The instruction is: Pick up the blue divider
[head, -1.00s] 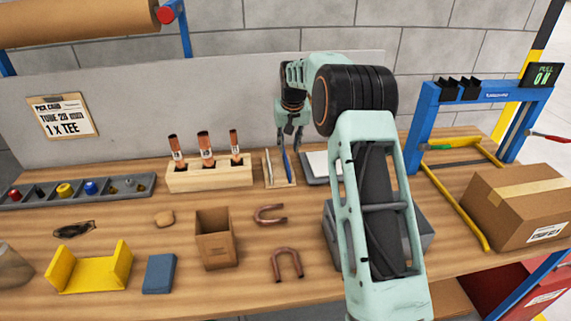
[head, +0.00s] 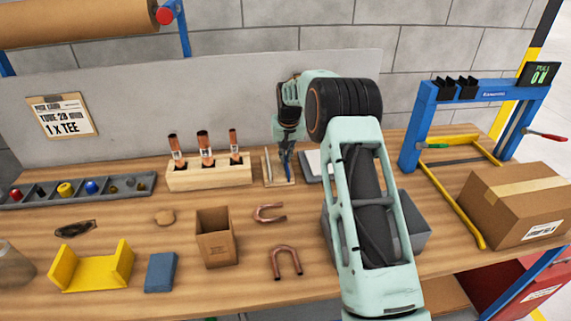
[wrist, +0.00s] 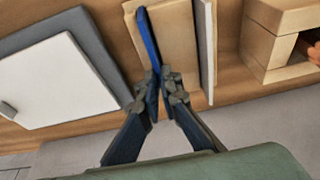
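The blue divider (head: 288,168) is a thin blue strip standing in a small wooden holder (head: 268,182) at the back middle of the bench. In the wrist view the blue divider (wrist: 147,34) runs from the holder (wrist: 172,32) to between my fingertips. My gripper (head: 287,148) points down over the holder, its fingers close together. In the wrist view my gripper (wrist: 164,86) looks shut on the divider's upper end. The fingers partly hide that end. The divider's lower end is still at the holder.
A pale upright strip (wrist: 206,45) stands beside the divider in the holder. A wooden block with copper fittings (head: 210,177) is to the left. A grey tray with a white top (wrist: 45,80) lies on the other side. A grey panel (head: 120,130) rises close behind.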

